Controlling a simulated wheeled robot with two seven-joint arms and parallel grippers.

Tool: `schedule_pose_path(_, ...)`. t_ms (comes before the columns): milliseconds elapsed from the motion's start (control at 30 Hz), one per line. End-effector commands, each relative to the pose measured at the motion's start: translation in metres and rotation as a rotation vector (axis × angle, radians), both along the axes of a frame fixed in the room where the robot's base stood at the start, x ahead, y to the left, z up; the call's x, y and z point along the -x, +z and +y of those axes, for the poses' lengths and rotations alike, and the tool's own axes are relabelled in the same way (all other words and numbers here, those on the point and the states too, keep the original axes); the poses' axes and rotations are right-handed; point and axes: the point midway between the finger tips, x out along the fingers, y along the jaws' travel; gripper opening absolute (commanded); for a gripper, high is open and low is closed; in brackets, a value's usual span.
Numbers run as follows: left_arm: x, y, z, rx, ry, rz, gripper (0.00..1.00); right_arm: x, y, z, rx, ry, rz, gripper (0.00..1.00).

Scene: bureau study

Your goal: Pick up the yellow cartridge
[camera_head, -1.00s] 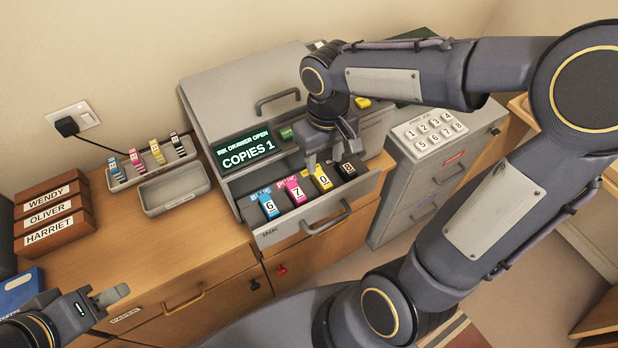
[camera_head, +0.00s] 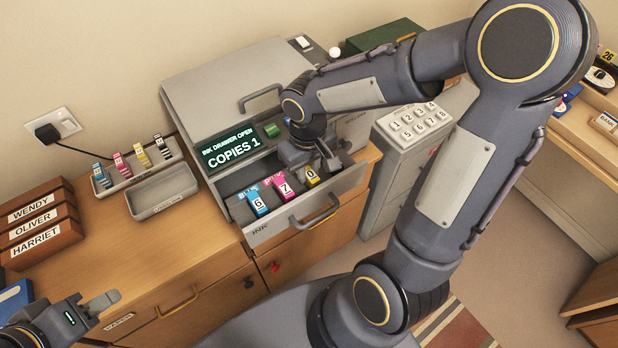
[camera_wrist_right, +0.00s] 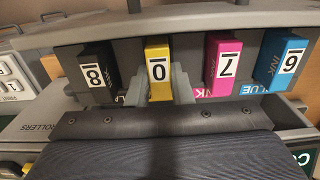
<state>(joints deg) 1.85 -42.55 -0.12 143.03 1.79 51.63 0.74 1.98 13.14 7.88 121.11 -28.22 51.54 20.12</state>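The yellow cartridge (camera_head: 312,178), labelled 0, stands in the open ink drawer (camera_head: 262,236) between the magenta cartridge (camera_head: 283,189) and the black one. The black cartridge (camera_wrist_right: 93,72), labelled 8, is hidden behind my gripper in the head view. My right gripper (camera_head: 314,166) is down at the yellow cartridge. In the right wrist view its two fingers stand on either side of the yellow cartridge (camera_wrist_right: 158,62) and look open; I see no clear grip. My left gripper (camera_head: 98,303) is at the lower left, far from the drawer; its opening is unclear.
The blue cartridge (camera_head: 257,201) stands at the drawer's left. A rack on the desk holds thinner cartridges, one of them yellow (camera_head: 143,157), beside an empty grey tray (camera_head: 163,192). The copier screen (camera_head: 233,147) reads "INK DRAWER OPEN". A keypad cabinet (camera_head: 413,122) stands right.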

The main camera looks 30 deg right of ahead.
Motion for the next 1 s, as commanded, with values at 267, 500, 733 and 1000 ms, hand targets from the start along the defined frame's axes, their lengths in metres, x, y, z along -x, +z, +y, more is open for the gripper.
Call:
schedule_pose_path(267, 0.0, 0.0, 0.0, 0.0, 0.0, 0.0, 0.36, 0.0, 0.0, 0.0, 0.0, 0.0, -0.001, 0.0)
schedule_pose_path(500, 0.0, 0.002, 0.0, 0.0, 0.0, 0.0, 0.36, -0.001, 0.02, 0.0, 0.001, 0.001, -0.006, 0.0)
schedule_pose_path(733, 0.0, 0.003, 0.0, 0.0, 0.0, 0.0, 0.36, -0.001, 0.067, 0.0, -0.001, 0.001, -0.007, 0.0)
schedule_pose_path(1000, 0.0, 0.004, 0.0, 0.0, 0.0, 0.0, 0.36, 0.0, 0.099, 0.0, 0.0, 0.001, -0.002, 0.0)
